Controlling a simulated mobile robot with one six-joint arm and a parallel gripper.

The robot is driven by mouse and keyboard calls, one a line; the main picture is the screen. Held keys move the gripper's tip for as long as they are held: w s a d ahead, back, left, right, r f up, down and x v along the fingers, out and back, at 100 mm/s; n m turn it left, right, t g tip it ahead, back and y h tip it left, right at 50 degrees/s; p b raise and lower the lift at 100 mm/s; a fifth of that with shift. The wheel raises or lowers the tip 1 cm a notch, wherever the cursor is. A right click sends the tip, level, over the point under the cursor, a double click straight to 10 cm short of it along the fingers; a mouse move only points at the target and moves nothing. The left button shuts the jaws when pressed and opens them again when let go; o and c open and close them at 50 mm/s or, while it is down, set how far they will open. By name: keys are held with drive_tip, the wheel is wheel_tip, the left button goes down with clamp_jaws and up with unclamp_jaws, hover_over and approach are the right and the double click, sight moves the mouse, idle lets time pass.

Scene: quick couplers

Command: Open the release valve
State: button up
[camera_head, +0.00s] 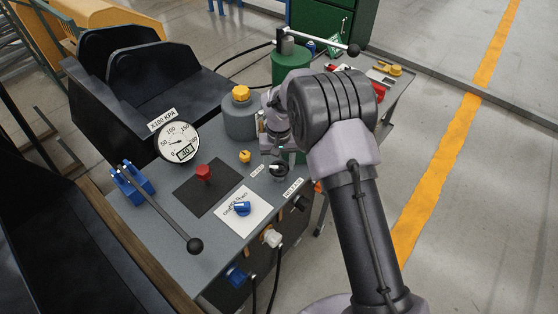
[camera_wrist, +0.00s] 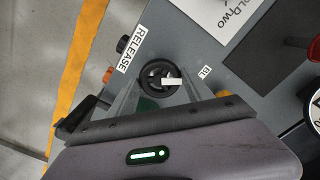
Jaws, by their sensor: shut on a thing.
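The release valve is a round black knob with a white pointer (camera_head: 279,169), between the "RELEASE" label and a partly hidden label starting "BL". It also shows in the wrist view (camera_wrist: 158,79), with its white pointer turned to the right. My gripper (camera_head: 277,153) reaches down over it from above. In the wrist view the fingers (camera_wrist: 160,90) lie on either side of the knob and are shut on it. The "RELEASE" label (camera_wrist: 132,49) is just left of the knob there.
On the grey bench top (camera_head: 150,221) are a pressure gauge (camera_head: 178,141), a red knob (camera_head: 204,173), a blue knob (camera_head: 242,209) and a long black-ended lever (camera_head: 160,208). A grey cylinder with a yellow cap (camera_head: 241,93) stands behind. Hoses hang at the front edge.

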drive_tip(key=n+p, duration=0.2)
drive_tip(key=n, duration=0.5)
drive_tip(key=shift+r+p, duration=0.15)
drive_tip(key=shift+p, duration=0.25)
drive_tip(key=n+p, duration=0.1)
drive_tip(key=n, duration=0.3)
drive_tip(key=n+p, duration=0.1)
drive_tip(key=n, duration=0.2)
drive_tip(key=shift+n, duration=0.3)
drive_tip(key=n+p, duration=0.1)
drive_tip(key=n, duration=0.2)
drive_tip(key=shift+n, duration=0.3)
drive_tip(key=n, duration=0.3)
drive_tip(key=shift+n+p, duration=0.3)
drive_tip(key=n, duration=0.3)
drive_tip(key=shift+w+p, duration=0.1)
drive_tip(key=shift+p, duration=0.2)
drive_tip(key=shift+n, duration=2)
drive_tip(key=o, duration=1.4)
